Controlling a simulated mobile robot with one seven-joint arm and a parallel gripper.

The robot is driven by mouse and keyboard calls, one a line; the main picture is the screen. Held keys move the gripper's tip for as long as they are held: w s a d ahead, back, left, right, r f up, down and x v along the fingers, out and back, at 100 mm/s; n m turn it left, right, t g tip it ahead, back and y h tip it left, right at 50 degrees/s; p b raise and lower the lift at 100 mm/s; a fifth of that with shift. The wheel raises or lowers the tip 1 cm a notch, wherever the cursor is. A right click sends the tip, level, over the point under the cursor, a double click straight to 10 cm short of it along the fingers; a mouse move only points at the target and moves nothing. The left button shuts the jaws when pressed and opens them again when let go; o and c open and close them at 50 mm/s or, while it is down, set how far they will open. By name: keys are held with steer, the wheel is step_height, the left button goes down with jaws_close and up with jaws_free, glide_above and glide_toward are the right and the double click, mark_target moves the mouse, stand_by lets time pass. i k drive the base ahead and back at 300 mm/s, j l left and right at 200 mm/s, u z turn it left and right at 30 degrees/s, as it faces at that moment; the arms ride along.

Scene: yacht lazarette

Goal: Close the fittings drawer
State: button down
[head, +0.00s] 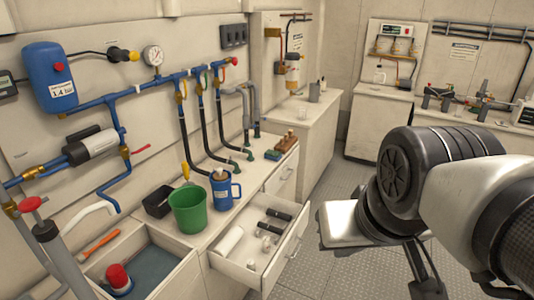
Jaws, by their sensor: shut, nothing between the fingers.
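The fittings drawer (289,247) is a white drawer pulled out from the counter, left of my arm. Inside lie dark cylindrical pieces, a white roll and several small pale fittings. Its front panel with a handle faces right, towards the aisle. My gripper (325,228) is at the end of my arm, just right of the drawer front, with a gap seeming to show between them. It looks shut and empty. Its fingertips are small and partly hidden, so contact with the drawer cannot be told for certain.
A green bucket (188,209), a blue mug (222,190) and a black box (159,201) stand on the counter above the drawer. An open recess (165,259) with a red-topped item is at lower left. The grey floor (335,180) in the aisle is clear.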

mark_target(269, 267)
steer(key=i+j, duration=0.25)
steer(key=i, duration=0.15)
steer(key=i+j+u, duration=0.1)
steer(key=i+j, duration=0.15)
steer(key=i, duration=0.2)
